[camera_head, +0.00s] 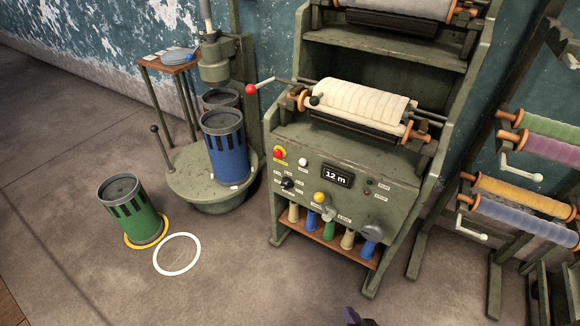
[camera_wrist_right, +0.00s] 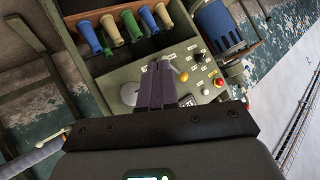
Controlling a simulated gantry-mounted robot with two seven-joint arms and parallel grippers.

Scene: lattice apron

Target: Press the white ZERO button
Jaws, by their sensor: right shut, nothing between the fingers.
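The green machine's sloped panel (camera_head: 318,168) carries the controls. A small white button (camera_head: 303,162) sits between the red button (camera_head: 279,153) and the display reading "12 m" (camera_head: 337,175); its label is too small to read. The white button also shows in the right wrist view (camera_wrist_right: 205,91). My right gripper (camera_head: 358,318) shows only as a dark tip at the bottom edge of the head view, well apart from the panel. In the right wrist view its fingers (camera_wrist_right: 157,85) are together and empty, pointing toward the panel and hiding part of it. My left gripper is not in view.
A yellow button (camera_head: 319,198), a black knob (camera_head: 287,183) and a grey lever (camera_head: 329,213) share the panel. Several coloured cones stand on the shelf (camera_head: 318,236) below. A thread rack (camera_head: 530,180) stands right.

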